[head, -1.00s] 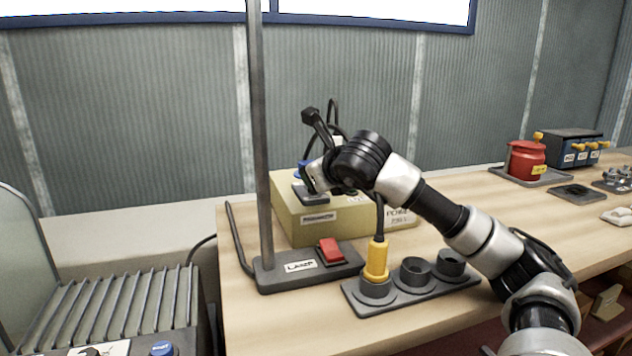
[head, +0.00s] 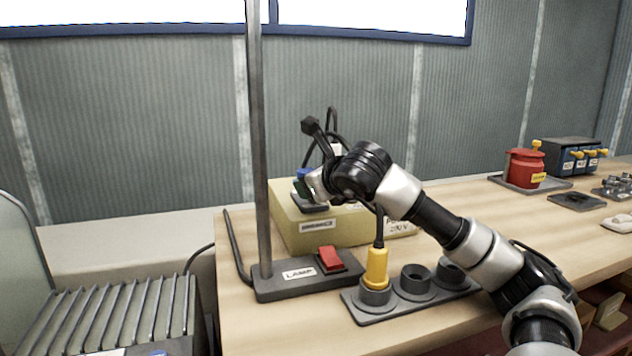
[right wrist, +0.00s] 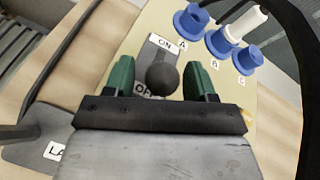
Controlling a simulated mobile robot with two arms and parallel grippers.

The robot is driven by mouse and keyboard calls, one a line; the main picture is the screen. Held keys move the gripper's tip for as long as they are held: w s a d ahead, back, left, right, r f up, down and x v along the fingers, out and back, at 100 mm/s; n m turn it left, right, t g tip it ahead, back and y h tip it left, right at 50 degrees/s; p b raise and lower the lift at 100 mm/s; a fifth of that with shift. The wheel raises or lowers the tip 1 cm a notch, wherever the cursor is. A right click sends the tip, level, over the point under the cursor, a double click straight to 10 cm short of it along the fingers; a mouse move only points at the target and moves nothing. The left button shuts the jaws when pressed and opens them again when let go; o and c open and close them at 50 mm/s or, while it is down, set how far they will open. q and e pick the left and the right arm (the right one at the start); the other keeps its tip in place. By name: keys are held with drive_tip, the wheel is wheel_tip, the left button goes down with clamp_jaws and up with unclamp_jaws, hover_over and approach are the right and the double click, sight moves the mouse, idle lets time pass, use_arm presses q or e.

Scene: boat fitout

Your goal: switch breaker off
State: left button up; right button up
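The breaker is on the yellow box (head: 350,228) on the bench, mostly hidden behind my right gripper in the head view. In the right wrist view its grey plate (right wrist: 156,48) carries an ON label at the top and an OFF label below. Its lever ends in a black ball knob (right wrist: 162,80), which overlaps part of the OFF label. My right gripper (right wrist: 160,80) is open, with one green finger on each side of the knob and gaps visible on both sides. How far the lever is tilted is hard to tell. My left gripper is not in view.
Blue sockets (right wrist: 193,20) marked A, B and C sit beside the breaker; a white plug (right wrist: 248,22) is in B. A lamp base (head: 300,275) with a red switch and tall post stands close at left. A yellow plug (head: 377,268) sits in a grey socket strip (head: 410,298).

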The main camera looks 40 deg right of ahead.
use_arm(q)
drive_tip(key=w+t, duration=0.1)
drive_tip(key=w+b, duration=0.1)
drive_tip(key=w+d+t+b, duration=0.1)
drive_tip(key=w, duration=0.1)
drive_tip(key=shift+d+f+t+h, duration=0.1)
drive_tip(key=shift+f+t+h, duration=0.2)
use_arm(e)
drive_tip(key=v, duration=1.1)
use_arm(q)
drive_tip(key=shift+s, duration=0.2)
use_arm(e)
drive_tip(key=shift+f, duration=0.1)
